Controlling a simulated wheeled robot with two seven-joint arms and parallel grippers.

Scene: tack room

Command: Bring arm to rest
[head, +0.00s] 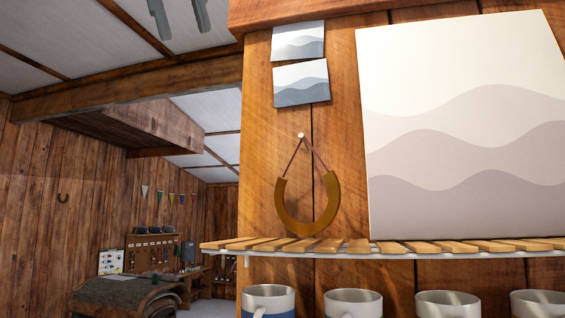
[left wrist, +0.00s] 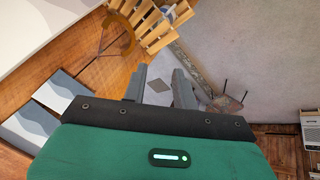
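My left gripper (head: 180,17) shows at the top edge of the head view, its two grey fingers hanging down with a gap between them. In the left wrist view its fingers (left wrist: 162,75) stand apart with nothing between them. It is high up, to the left of the plank wall and its small pictures, and touches nothing that I can see. My right gripper is in neither view.
A horseshoe (head: 308,207) hangs by a cord from a nail above a slatted shelf (head: 360,246). Several mugs (head: 353,302) are below the shelf. A large wavy picture (head: 460,120) stands at right. Open room lies at left, with a workbench behind.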

